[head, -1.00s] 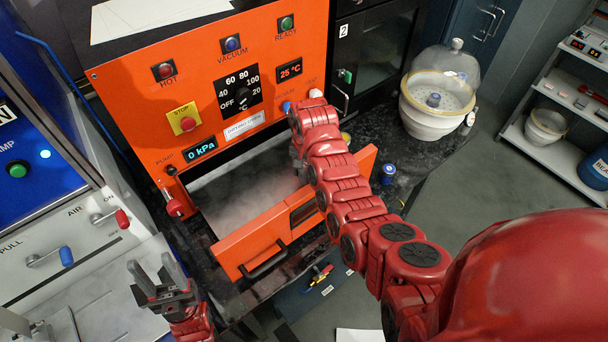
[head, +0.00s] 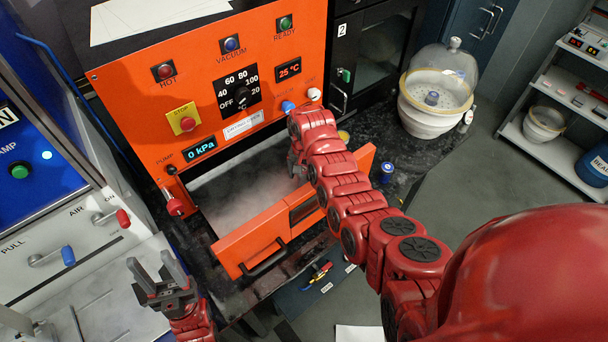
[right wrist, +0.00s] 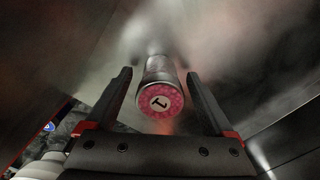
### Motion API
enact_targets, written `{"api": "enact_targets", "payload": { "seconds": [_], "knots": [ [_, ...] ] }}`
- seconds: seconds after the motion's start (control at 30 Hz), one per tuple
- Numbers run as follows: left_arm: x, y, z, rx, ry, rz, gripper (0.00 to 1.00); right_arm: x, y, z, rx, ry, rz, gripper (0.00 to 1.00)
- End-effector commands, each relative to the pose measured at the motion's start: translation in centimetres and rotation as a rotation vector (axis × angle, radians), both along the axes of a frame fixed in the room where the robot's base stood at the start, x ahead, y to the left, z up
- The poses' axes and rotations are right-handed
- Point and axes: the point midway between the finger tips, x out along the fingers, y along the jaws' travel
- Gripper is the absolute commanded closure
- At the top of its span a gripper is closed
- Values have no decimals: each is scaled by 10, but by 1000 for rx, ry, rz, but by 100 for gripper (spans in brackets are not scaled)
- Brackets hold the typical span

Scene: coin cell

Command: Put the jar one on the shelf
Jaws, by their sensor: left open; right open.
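In the right wrist view, a jar (right wrist: 160,95) with a pink lid marked "1" is between the two fingers of my open right gripper (right wrist: 160,105). Gaps show on both sides of the lid. In the head view my right gripper (head: 297,165) is over the right part of the open orange drawer, mostly hidden by its own arm, and the jar cannot be seen there. My left gripper (head: 160,280) is open and empty at the lower left, in front of the machine. The grey shelf unit (head: 520,133) stands at the far right.
The orange drawer front (head: 240,243) stands pulled out, with haze over the drawer's inside. A blue-capped jar (head: 387,170) and a glass-domed pot (head: 432,115) stand on the dark counter to the right. The floor before the shelf unit is clear.

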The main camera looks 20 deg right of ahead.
Motion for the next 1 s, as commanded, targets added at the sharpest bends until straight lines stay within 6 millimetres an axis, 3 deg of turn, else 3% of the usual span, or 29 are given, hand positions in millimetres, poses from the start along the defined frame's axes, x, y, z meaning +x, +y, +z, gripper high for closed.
{"api": "enact_targets", "payload": {
  "seconds": [0.17,0.33,0.57,0.6,0.7,1.0],
  "knots": [
    [0,0,5,0,0,0,50,0,0,6,0,0,0,13],
    [0,0,-6,0,0,0,50,2,0,18,0,-5,0,13],
    [0,0,-28,0,0,0,50,2,0,63,0,-11,0,13],
    [0,0,-5,0,1,0,50,1,-2,87,1,-3,-3,13],
    [0,0,7,0,-1,0,50,0,0,106,2,-1,0,13],
    [0,0,16,0,0,0,50,0,0,124,0,0,0,13]
  ]
}}
